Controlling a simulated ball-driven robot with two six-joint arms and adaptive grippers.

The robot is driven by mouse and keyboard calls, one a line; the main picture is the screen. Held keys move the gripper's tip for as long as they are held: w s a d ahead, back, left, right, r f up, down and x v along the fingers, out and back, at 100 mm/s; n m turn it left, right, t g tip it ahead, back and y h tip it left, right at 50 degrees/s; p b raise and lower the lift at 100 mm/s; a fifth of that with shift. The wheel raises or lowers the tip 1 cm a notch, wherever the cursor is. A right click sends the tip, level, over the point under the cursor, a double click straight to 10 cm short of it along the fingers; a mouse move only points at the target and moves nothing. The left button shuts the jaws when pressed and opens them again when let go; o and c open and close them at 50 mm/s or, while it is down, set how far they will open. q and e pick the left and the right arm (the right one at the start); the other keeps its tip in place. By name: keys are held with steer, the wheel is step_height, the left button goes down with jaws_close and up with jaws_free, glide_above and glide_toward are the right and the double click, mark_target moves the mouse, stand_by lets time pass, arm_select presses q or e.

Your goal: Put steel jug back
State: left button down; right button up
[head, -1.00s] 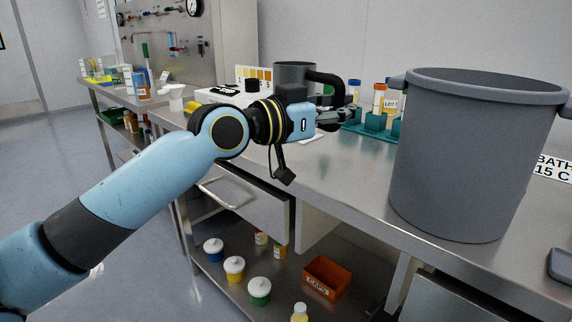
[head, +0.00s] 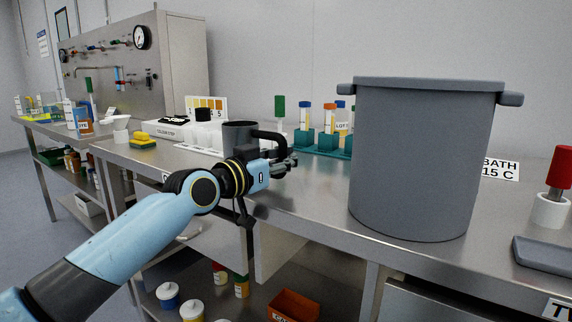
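The steel jug (head: 238,135), dark grey with a black handle, is near the middle of the head view, at the bench's front part. Its lower body is hidden behind my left wrist, so I cannot tell whether its base touches the bench. My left gripper (head: 286,164) is at the lower end of the jug's handle, with its fingers close together and appearing shut on it. The jug looks upright. My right gripper is not in view.
A big grey pot (head: 420,160) stands on the steel bench to the right. A yellow sponge (head: 142,140) lies left. A red-handled tool in a white holder (head: 551,210) stands far right.

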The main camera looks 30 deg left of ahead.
arm_select(q)
steer(key=shift+r, duration=0.1)
steer(key=c, duration=1.5)
jaws_free()
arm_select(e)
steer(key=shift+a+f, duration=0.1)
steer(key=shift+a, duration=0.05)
arm_select(q)
steer(key=shift+s, duration=0.15)
steer(key=s+p, duration=0.2)
steer(key=s, duration=0.2)
steer(key=s+a+p, duration=0.1)
steer(key=s+p, duration=0.1)
steer(key=s, duration=0.1)
steer(key=s+a+p, duration=0.1)
steer(key=s+p, duration=0.1)
steer(key=s, duration=0.2)
steer(key=shift+s+a, duration=0.15)
steer(key=shift+s, duration=0.15)
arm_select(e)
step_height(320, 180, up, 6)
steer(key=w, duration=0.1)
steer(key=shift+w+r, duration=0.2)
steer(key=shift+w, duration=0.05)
